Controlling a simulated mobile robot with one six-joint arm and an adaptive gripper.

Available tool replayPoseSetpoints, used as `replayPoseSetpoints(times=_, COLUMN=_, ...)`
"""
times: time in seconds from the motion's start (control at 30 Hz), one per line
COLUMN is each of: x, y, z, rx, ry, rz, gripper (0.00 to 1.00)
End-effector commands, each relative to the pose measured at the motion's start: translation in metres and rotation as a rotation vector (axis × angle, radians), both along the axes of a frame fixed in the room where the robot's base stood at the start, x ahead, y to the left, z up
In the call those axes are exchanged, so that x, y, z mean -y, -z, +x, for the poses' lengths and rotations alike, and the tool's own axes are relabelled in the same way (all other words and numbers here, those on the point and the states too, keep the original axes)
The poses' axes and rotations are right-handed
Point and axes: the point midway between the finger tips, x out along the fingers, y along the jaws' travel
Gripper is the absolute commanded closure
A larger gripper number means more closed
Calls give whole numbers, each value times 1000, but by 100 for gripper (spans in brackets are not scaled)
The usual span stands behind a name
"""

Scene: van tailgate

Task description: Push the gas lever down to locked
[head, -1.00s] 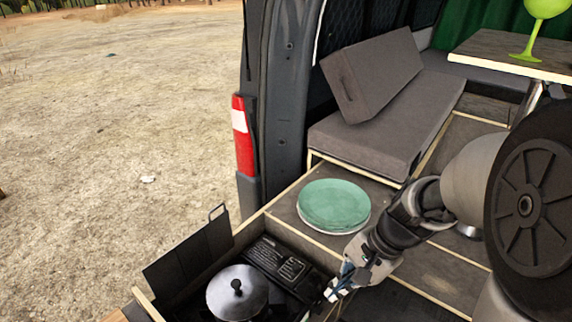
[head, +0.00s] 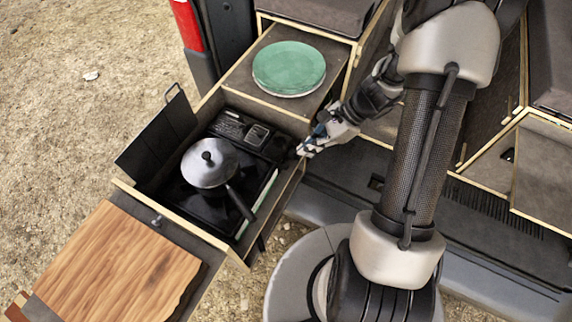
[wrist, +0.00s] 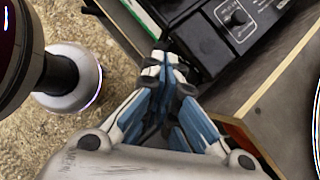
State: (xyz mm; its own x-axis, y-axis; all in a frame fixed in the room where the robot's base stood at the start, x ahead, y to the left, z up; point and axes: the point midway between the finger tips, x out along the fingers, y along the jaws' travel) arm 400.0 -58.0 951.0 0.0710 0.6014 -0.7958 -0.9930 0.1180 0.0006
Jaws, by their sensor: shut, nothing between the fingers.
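A black camping stove (head: 212,195) sits in a pulled-out drawer. I cannot make out the gas lever clearly in either view. My gripper (head: 303,151) is at the stove's right far corner, over the drawer's edge. In the wrist view its fingertips (wrist: 167,60) are together and empty, close to the stove's dark casing. I cannot tell whether they touch it.
A lidded pot (head: 209,165) stands on the stove, its handle pointing down-right. Green plates (head: 289,68) lie on the ledge beyond. A wooden board (head: 120,265) is at the near left. The drawer walls and raised black windshield (head: 158,138) border the stove.

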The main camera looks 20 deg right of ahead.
Motion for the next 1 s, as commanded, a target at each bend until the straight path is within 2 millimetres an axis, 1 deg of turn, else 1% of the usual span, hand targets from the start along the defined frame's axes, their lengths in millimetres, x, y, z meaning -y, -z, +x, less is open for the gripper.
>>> replayPoseSetpoints(times=0.17, x=-3, y=5, z=0, rx=0, ry=-2, rz=0, gripper=100)
replayPoseSetpoints(times=0.27, x=-8, y=12, z=1, rx=0, ry=-2, rz=0, gripper=100)
replayPoseSetpoints(times=0.6, x=-33, y=47, z=4, rx=1, ry=-4, rz=0, gripper=100)
replayPoseSetpoints(times=0.7, x=-39, y=54, z=4, rx=1, ry=-3, rz=-1, gripper=100)
replayPoseSetpoints(times=0.8, x=-42, y=56, z=5, rx=1, ry=-3, rz=-1, gripper=100)
replayPoseSetpoints(times=1.0, x=-43, y=56, z=5, rx=0, ry=-2, rz=0, gripper=100)
